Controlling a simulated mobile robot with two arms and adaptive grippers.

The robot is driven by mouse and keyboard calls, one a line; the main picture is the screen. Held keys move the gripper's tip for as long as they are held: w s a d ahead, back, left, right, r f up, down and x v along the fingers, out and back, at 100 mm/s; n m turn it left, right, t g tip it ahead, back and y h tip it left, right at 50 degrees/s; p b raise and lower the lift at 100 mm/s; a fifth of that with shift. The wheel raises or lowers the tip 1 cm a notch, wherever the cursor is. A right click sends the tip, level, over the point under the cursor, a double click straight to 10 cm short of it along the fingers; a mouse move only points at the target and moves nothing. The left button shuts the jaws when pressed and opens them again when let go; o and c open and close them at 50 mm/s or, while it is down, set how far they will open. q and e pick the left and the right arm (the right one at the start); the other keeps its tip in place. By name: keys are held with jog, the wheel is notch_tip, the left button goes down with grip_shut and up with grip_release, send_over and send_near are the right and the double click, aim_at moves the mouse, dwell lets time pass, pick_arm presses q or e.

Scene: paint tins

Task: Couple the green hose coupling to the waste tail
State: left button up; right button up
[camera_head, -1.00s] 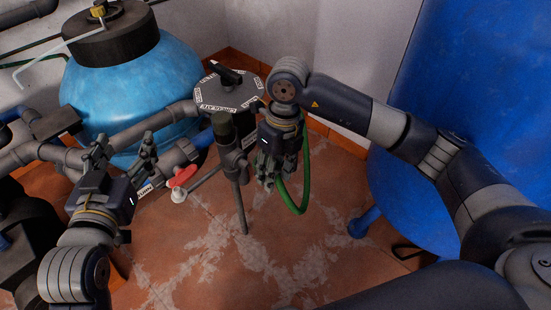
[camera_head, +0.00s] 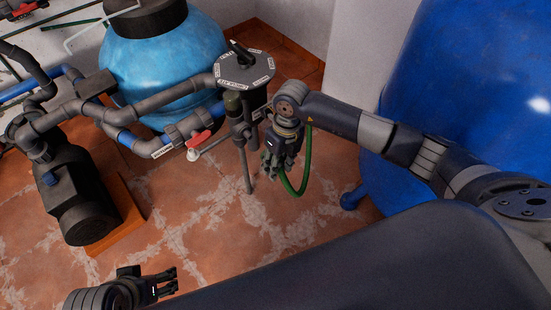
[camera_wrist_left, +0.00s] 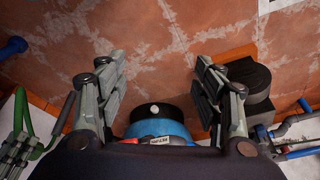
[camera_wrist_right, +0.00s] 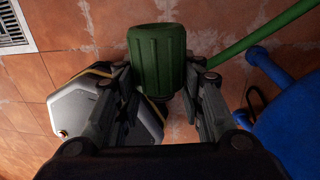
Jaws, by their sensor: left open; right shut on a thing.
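My right gripper (camera_head: 270,164) is shut on the green hose coupling (camera_wrist_right: 158,58), a ribbed cylinder between its fingers in the right wrist view. The green hose (camera_head: 301,185) loops down beside that gripper and also shows in the right wrist view (camera_wrist_right: 270,30). The gripper is close to the right of a thin upright pipe (camera_head: 246,172) below the valve. The waste tail is not clearly identifiable; a pale pipe end (camera_head: 193,155) sits by a red-handled valve (camera_head: 198,139). My left gripper (camera_head: 172,282) is open and empty, low over the floor, away from the pipework.
A blue filter tank (camera_head: 155,60) with a round black valve head (camera_head: 244,70) stands at the back. A black pump (camera_head: 78,200) is on the left. A big blue tank (camera_head: 470,90) stands on the right. The tiled floor (camera_head: 190,225) in the middle is clear.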

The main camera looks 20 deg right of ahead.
dwell(0.4)
jog(key=shift+w+a+f+b, duration=0.1)
jog(key=shift+w+a+b, duration=0.15)
jog(key=shift+w+b, duration=0.4)
jog(key=shift+w+a, duration=0.25)
jog(key=shift+w, duration=0.45)
jog(key=shift+w+a+b, duration=0.25)
jog(key=shift+w+b, duration=0.35)
jog(key=shift+w, duration=0.15)
pick_arm(q)
jog(key=w+d+r+t, duration=0.1)
jog(key=w+r+t, duration=0.1)
jog(key=w, duration=0.3)
jog(key=w+d+r+t+h, duration=0.1)
jog(key=w+d+r+t, duration=0.1)
jog(key=w+t, duration=0.2)
jog(key=shift+w+d+h+b, duration=0.3)
jog(key=shift+w, duration=0.95)
pick_arm(e)
jog(key=shift+w+a, duration=0.25)
jog(key=shift+w, duration=0.35)
pick_arm(q)
jog(key=shift+r, duration=0.1)
pick_arm(e)
jog(key=shift+w+a, duration=0.2)
jog(key=shift+w, duration=0.4)
jog(key=shift+w+a, duration=0.1)
jog(key=shift+w, duration=0.15)
jog(key=shift+w+a, duration=0.2)
jog(key=shift+w, duration=0.35)
